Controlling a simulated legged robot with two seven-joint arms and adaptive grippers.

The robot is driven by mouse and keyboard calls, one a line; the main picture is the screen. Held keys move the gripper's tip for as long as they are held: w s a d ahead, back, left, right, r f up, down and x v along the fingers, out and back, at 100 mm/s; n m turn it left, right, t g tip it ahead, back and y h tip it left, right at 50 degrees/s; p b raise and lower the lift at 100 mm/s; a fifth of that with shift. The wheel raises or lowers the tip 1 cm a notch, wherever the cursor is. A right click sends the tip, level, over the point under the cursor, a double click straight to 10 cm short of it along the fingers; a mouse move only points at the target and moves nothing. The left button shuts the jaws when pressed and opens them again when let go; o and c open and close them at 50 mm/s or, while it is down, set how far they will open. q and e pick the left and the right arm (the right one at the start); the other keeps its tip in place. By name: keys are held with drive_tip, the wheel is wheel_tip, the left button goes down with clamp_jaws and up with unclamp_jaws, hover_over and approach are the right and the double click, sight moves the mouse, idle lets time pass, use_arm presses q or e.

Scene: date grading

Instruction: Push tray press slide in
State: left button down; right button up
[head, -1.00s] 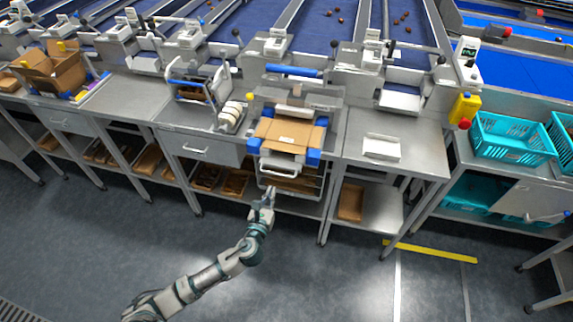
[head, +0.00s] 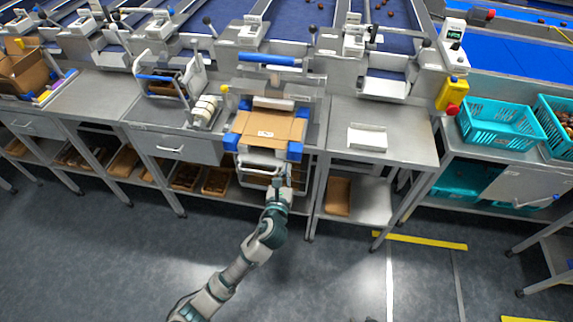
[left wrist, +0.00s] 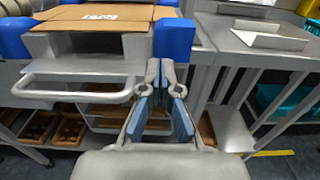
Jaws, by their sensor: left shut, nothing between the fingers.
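The tray press (head: 268,105) stands on the metal bench, with a flat brown cardboard piece (head: 268,126) between blue corner blocks (head: 295,151). Its slide (head: 262,160), a pale plate with a looped handle, sticks out at the front below the cardboard. The handle (left wrist: 72,96) also shows in the left wrist view. My left gripper (head: 284,178) is shut and empty, just right of the handle and in front of the press. In the left wrist view its fingertips (left wrist: 160,66) are close by the handle's right end; contact cannot be told. My right gripper is not in view.
A white tray (head: 367,137) lies on the bench to the right. Teal crates (head: 502,127) stand further right. A lower shelf holds brown boxes (head: 337,197). A drawer (head: 174,147) is left of the press. The floor in front is clear.

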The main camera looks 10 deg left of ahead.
sight(292, 157)
use_arm(q)
drive_tip(key=shift+w+d, duration=1.05)
drive_tip(key=shift+w, duration=0.15)
drive_tip(key=shift+w+a+b, duration=0.1)
drive_tip(key=shift+b, duration=0.2)
drive_tip(key=shift+a, duration=1.1)
drive_tip(key=w, duration=0.1)
drive_tip(key=w+d, duration=0.1)
drive_tip(key=w+p, duration=0.1)
drive_tip(key=w, duration=0.1)
drive_tip(key=shift+w+d+r, duration=0.1)
drive_tip(key=shift+d+r, duration=0.15)
drive_tip(key=w, duration=0.3)
drive_tip(key=shift+d+f, duration=0.15)
drive_tip(key=shift+d, duration=0.2)
drive_tip(key=shift+w, duration=0.45)
drive_tip(key=shift+w+a+f, duration=0.1)
drive_tip(key=shift+w+a, duration=0.05)
drive_tip(key=shift+a, duration=0.6)
drive_tip(key=shift+d, duration=0.15)
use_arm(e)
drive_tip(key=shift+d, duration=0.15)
